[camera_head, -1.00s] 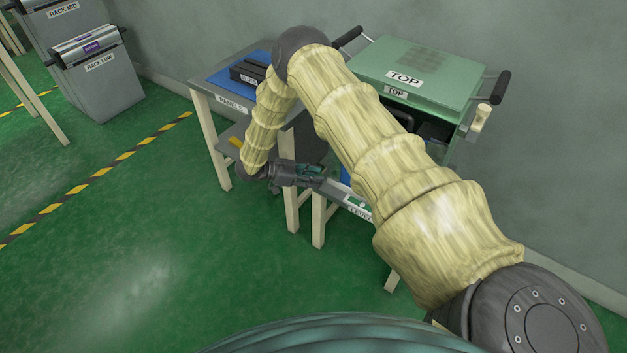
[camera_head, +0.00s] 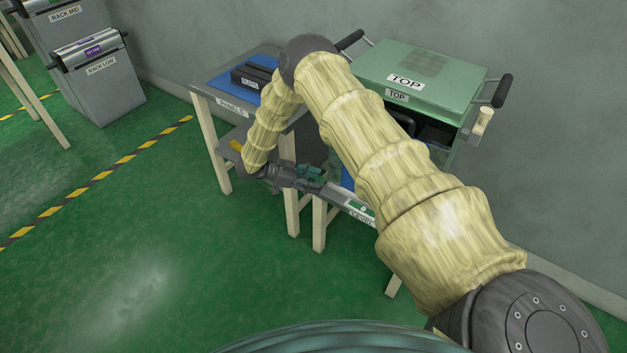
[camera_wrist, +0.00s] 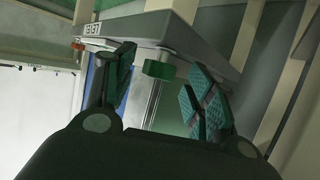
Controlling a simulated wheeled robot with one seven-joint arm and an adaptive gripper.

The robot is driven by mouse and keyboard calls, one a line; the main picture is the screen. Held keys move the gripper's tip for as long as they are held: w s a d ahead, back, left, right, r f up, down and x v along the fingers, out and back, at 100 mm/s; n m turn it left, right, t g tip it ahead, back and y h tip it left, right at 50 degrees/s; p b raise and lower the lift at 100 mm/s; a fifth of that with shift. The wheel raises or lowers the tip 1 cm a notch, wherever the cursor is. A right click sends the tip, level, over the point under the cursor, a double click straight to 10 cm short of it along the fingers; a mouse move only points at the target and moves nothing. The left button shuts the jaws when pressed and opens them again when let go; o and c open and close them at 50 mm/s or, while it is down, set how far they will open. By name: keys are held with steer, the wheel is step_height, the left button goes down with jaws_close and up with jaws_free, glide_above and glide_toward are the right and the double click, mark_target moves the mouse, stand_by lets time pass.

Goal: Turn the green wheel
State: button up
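The green wheel (camera_wrist: 158,70) shows in the wrist view as a small, dark green block-like knob under the edge of the shelf labelled LEVEL (camera_wrist: 118,33). My gripper (camera_wrist: 162,82) is open, with one green-padded finger on each side of the wheel in the picture. A gap shows between each finger and the wheel. I cannot tell how far ahead of the fingertips the wheel is. In the head view my gripper (camera_head: 312,177) is at the left end of the LEVEL shelf (camera_head: 347,203). I cannot make out the wheel there.
A green case labelled TOP (camera_head: 430,75) stands above the LEVEL shelf, with black handles at its sides. The PANELS table (camera_head: 203,91) with a blue mat and dark block is close behind my forearm. Grey racks (camera_head: 108,88) stand far left.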

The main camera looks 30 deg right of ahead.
steer(key=v, duration=1.2)
steer(key=shift+w, duration=0.1)
steer(key=shift+f, duration=0.1)
